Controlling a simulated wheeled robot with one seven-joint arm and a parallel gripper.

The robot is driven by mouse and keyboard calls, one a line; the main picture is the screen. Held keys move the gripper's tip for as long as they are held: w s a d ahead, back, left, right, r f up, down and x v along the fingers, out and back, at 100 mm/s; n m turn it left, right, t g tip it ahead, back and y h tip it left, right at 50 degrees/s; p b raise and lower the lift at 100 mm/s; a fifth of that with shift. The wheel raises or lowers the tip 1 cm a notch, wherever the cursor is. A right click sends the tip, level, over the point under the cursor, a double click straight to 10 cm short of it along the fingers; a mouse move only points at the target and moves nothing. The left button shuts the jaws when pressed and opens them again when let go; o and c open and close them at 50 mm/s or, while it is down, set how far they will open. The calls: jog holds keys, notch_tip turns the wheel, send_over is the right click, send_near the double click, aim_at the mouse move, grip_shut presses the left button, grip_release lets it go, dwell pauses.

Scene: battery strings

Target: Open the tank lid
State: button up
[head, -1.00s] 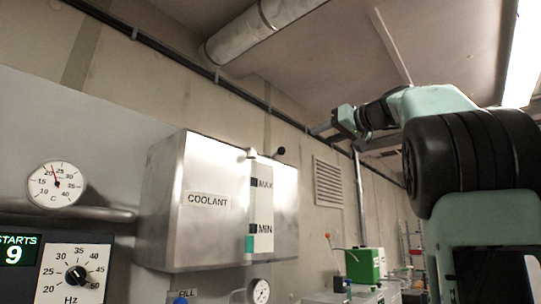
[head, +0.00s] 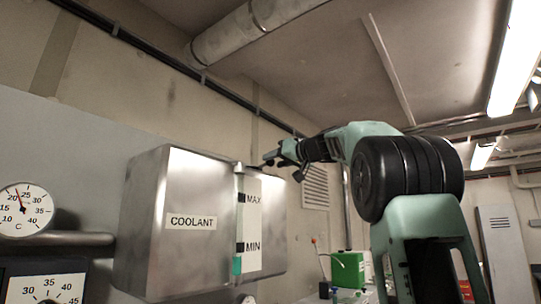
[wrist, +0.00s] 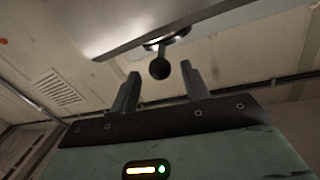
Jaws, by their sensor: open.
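The coolant tank (head: 200,235) is a brushed metal box on the wall, with a COOLANT label and a MAX/MIN sight tube (head: 240,222) on its front. Its top is not visible from below, and the lid appears shut. A dark ball knob (wrist: 159,69) on a short stem shows in the wrist view, under a metal edge (wrist: 150,30). My gripper (wrist: 159,88) is open, with one finger on each side of the knob in that view; the knob appears beyond the fingertips. In the head view my gripper (head: 272,160) is beside the tank's top right and hides the knob.
A gauge (head: 25,209) and a horizontal pipe (head: 75,240) are left of the tank. A green box (head: 347,269) stands low to the right. A wall vent (head: 315,187) is behind my arm. The air above the tank is clear.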

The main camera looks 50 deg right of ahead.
jog(key=shift+w+d+p, duration=0.2)
jog(key=shift+w+p, duration=0.35)
jog(key=shift+w, duration=1)
grip_shut()
jog(key=shift+r, duration=0.1)
